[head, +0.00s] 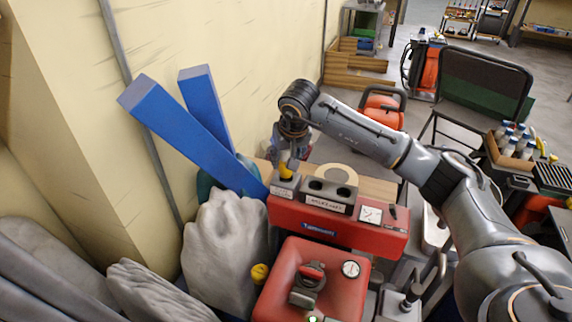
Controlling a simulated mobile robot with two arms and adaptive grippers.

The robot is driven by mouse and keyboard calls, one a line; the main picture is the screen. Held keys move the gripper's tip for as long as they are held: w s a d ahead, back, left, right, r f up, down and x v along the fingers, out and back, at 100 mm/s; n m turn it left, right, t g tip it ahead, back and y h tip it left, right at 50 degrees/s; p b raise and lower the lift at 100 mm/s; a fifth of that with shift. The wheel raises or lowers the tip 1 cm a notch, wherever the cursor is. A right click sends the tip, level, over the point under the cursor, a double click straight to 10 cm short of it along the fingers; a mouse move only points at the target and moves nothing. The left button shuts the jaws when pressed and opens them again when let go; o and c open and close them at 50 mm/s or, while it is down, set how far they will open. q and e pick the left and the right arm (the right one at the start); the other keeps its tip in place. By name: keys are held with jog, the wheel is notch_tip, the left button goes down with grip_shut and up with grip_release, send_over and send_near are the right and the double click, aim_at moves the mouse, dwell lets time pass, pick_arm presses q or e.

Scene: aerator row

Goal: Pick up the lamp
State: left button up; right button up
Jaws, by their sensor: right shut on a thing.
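My right arm reaches in from the right, and its gripper (287,158) points down above the back of the red machine. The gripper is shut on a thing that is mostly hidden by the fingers. A small yellow piece (286,171) shows just under the fingertips, above a small grey box (284,186) on the machine's left end. This is likely the lamp, but its full shape cannot be made out. I cannot tell whether it touches the box. My left gripper is not in view.
Blue beams (190,135) lean on the wall at left, above grey sacks (226,240). A black-backed chair (482,84) and a crate of bottles (513,147) stand at right. Open floor lies behind.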

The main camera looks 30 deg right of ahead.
jog(key=s+a+r+p, duration=0.2)
jog(key=s+a+r, duration=0.4)
jog(key=s+r, duration=0.5)
pick_arm(q)
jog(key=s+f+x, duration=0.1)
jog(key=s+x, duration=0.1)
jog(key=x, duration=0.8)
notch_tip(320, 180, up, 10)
jog(key=b, duration=0.2)
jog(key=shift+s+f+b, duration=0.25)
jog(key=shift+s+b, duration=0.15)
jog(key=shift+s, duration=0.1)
pick_arm(e)
jog(key=w+d+f, duration=0.4)
jog(key=d+f, duration=0.5)
jog(key=d, duration=0.2)
jog(key=shift+w+d+f, duration=0.25)
jog(key=shift+w, duration=0.15)
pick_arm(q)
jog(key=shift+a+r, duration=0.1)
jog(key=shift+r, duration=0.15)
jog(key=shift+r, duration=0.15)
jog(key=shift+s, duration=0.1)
